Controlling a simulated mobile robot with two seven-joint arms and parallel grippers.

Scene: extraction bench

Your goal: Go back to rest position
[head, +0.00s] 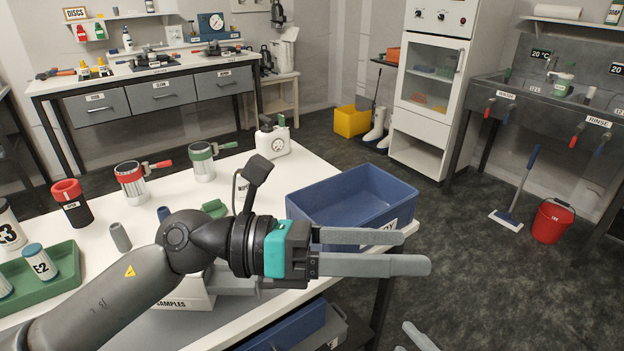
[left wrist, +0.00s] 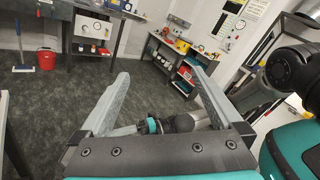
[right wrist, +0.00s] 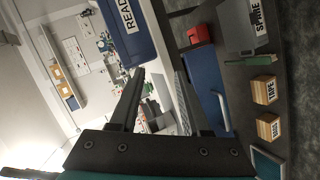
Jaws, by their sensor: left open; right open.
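My left arm reaches across the white bench in the head view, and its gripper (head: 415,251) is open and empty, in front of the blue bin's right side. The left wrist view shows the left gripper's fingers (left wrist: 158,72) spread with nothing between them. In the right wrist view my right gripper (right wrist: 158,75) is open, its fingers apart, and I see nothing held. A grey piece at the bottom edge of the head view may be part of my right gripper; I cannot tell.
A blue bin (head: 354,190) stands on the white bench (head: 240,170). A red bucket (head: 552,220) stands on the floor.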

